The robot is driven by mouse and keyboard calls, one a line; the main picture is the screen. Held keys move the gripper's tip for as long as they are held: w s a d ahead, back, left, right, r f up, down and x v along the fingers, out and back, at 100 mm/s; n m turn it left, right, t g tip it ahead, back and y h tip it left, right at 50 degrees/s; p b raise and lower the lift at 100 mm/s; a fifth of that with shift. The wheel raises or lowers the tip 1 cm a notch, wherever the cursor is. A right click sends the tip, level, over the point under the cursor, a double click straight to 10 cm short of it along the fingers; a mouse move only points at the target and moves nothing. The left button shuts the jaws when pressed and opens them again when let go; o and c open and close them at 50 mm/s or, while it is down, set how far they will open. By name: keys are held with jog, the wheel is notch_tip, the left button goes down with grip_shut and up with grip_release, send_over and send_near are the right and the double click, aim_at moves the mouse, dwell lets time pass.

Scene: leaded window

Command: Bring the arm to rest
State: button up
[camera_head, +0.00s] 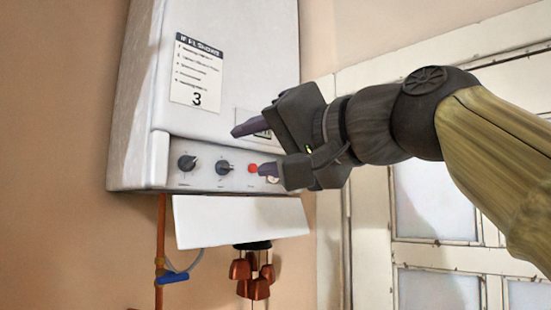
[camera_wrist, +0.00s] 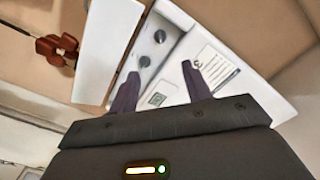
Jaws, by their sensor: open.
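My arm (camera_head: 500,140) reaches in from the right in the head view. My gripper (camera_head: 249,151) is open, with its two dark purple fingers spread and nothing visible between them. It is in front of the lower part of a white wall boiler (camera_head: 230,40). The lower finger's tip is beside a red button (camera_head: 253,168) on the control panel; I cannot tell whether they touch. The upper finger overlaps a small display (camera_head: 262,134). The wrist view also shows the open gripper (camera_wrist: 160,70) over the boiler front (camera_wrist: 180,90).
Two dark knobs (camera_head: 187,162) (camera_head: 223,168) sit on the panel. A white flap (camera_head: 240,222) hangs open below it. Underneath are a copper pipe (camera_head: 160,240) with a blue valve handle (camera_head: 173,277) and several copper-coloured pieces (camera_head: 257,288). A paned window (camera_head: 435,200) stands at the right.

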jog(key=w+d+f+m+h, duration=0.1)
jog(key=w+d+f+h, duration=0.15)
jog(key=w+f, duration=0.6)
jog(key=w+d+f+m+h, duration=0.15)
jog(key=w+f+h, duration=0.3)
jog(key=f, duration=0.75)
jog(key=w+d+f+g+h, duration=0.1)
jog(key=d+f+h, duration=0.15)
jog(key=f, duration=0.65)
jog(key=w+d+f+g+h, duration=0.1)
jog(key=w+d+f+g, duration=0.15)
jog(key=f, duration=0.75)
jog(key=s+d+f+g+h, duration=0.1)
jog(key=s+d+f, duration=0.3)
jog(key=f, duration=0.5)
jog(key=s+d+f+n+g+h, duration=0.1)
jog(key=s+d+f+g, duration=0.1)
jog(key=s+f, duration=0.6)
jog(key=s+d+f+g+h, duration=0.1)
jog(key=s+d+f, duration=0.4)
jog(key=f, duration=0.6)
jog(key=shift+s+d+f+g, duration=0.2)
jog(key=shift+s+d+g, duration=0.1)
jog(key=shift+s+g, duration=0.35)
jog(key=shift+w+h, duration=0.15)
jog(key=shift+h, duration=0.1)
